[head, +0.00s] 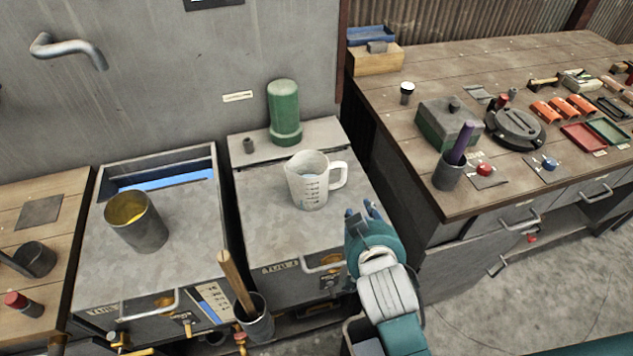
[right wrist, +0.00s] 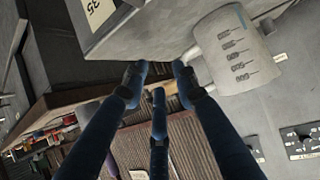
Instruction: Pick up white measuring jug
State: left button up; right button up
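The white measuring jug (head: 310,182) stands upright on the grey metal cabinet top (head: 262,222) in the head view. Its handle points right and dark markings show on its side. In the right wrist view the jug (right wrist: 228,52) is at the upper right, with its handle towards my fingers. My right gripper (head: 364,212) is just right of and in front of the jug, apart from it. In the right wrist view its blue fingers (right wrist: 155,75) are spread with nothing between them. My left gripper is not in view.
A green cylinder (head: 284,112) stands on the ledge behind the jug. A metal pot with yellow contents (head: 136,221) sits on the left cabinet. A wooden-handled tool (head: 237,283) stands in a holder in front. The wooden workbench (head: 440,75) at right holds many items.

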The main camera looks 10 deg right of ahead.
aim_at(345, 178)
jog(key=shift+t, duration=0.9)
jog(key=w, duration=0.2)
jog(key=w+a+r, duration=0.1)
jog(key=w, duration=0.2)
jog(key=w+a+r+p, duration=0.1)
jog(key=w, duration=0.2)
jog(key=shift+a, duration=0.1)
jog(key=x, duration=0.2)
jog(key=p+x, duration=0.1)
jog(key=x, duration=0.2)
jog(key=shift+f, duration=0.35)
jog(key=shift+w+f, duration=0.2)
grip_shut()
jog(key=shift+r, duration=0.15)
